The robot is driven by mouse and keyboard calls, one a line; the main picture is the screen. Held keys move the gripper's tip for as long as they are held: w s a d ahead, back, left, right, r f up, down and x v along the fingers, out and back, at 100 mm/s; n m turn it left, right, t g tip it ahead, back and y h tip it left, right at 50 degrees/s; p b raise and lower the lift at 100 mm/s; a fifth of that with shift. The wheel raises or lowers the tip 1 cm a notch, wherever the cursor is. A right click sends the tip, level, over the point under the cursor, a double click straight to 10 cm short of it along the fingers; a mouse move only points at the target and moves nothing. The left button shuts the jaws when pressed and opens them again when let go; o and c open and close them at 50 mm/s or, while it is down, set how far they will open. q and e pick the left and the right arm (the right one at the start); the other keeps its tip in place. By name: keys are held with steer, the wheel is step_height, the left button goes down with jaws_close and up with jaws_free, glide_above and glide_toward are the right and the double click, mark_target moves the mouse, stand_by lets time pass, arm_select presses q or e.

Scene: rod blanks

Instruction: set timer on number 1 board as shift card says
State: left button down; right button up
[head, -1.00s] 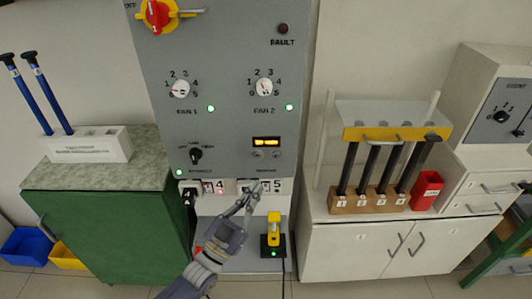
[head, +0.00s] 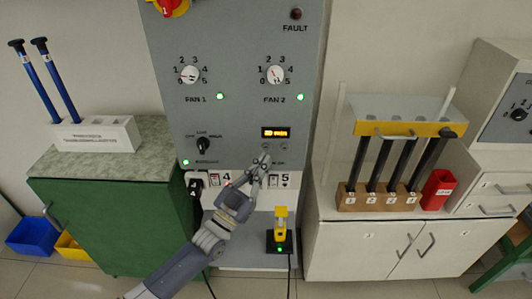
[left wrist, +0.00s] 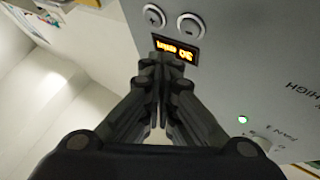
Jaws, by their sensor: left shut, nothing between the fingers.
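The timer is an amber-lit display (head: 274,132) low on the grey board (head: 235,105), with two small round buttons under it. In the left wrist view the display (left wrist: 176,50) is upside down and ends in "0 min"; its first digit looks like a 3. A plus button (left wrist: 154,16) and a minus button (left wrist: 190,25) show beside it. My left gripper (head: 262,160) is shut and empty, just below the buttons. In the wrist view its fingertips (left wrist: 158,62) are near the display; I cannot tell if they touch the board. I cannot make out a shift card.
The board also has two fan dials (head: 189,74) and a selector knob (head: 204,144). A yellow device (head: 281,224) stands on the shelf below. A rack of black rods (head: 385,175) is right; blue rods (head: 62,80) stand in a white block left.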

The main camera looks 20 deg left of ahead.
mark_target(266, 148)
arm_select(q)
steer(key=w, duration=0.1)
steer(key=w+b, duration=0.1)
steer(key=shift+w+a, duration=0.3)
steer(key=shift+a, duration=0.1)
stand_by(0.6)
steer(key=shift+w, duration=0.1)
stand_by(0.5)
steer(key=shift+w+a+b, duration=0.1)
steer(key=shift+w+b, duration=0.2)
steer(key=shift+w+a+b, duration=0.1)
steer(key=shift+w+b, duration=0.2)
steer(key=shift+w, duration=0.1)
stand_by(0.6)
steer(key=shift+s, duration=0.1)
steer(key=shift+s+d+p, duration=0.25)
steer(key=shift+s+p, duration=0.25)
steer(key=shift+s, duration=0.25)
